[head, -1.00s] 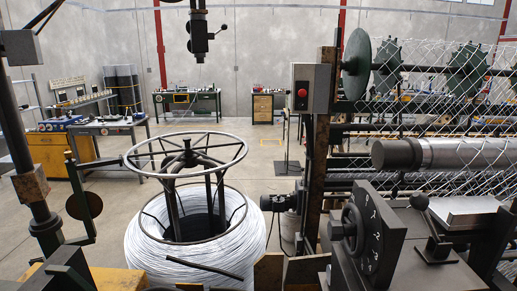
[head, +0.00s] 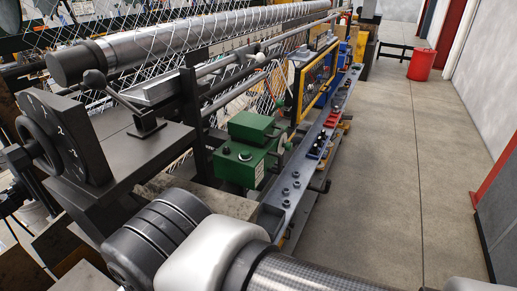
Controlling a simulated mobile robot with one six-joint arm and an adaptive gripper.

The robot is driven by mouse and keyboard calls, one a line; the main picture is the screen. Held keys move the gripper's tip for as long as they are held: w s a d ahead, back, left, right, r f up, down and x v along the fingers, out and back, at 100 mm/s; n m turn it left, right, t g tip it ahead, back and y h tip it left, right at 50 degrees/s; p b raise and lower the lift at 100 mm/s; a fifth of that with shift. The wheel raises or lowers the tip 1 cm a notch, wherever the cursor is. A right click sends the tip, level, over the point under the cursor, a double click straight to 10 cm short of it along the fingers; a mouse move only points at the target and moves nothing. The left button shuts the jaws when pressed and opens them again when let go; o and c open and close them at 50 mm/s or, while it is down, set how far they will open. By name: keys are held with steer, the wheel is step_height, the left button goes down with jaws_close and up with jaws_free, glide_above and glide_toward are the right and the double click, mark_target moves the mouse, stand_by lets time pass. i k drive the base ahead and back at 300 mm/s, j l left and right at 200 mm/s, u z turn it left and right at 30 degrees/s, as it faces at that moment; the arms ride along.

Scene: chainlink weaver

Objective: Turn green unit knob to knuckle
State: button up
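The green unit (head: 238,170) is in the middle of the head view, mounted beside the rail of the mesh machine. It has a lower box with small dark and light controls on its top face, and a raised green box (head: 252,126) behind. A small dark round knob (head: 245,156) shows on the lower box; its markings are too small to read. A grey round part with a lever (head: 282,143) sits at its right side. My arm crosses the bottom of the view, in front of and below the unit. My gripper is not in view.
A dark numbered dial with a handwheel (head: 62,140) stands at left, with a lever (head: 120,100) on the machine bed. A roller with wire mesh (head: 180,40) runs behind. A rail with bolts (head: 300,180) extends away. Open floor (head: 410,170) lies right, with a red bin (head: 421,64) far off.

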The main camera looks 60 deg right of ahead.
mark_target(289, 145)
steer(key=z, duration=2.05)
steer(key=i+l+u, duration=0.3)
steer(key=i+l, duration=0.65)
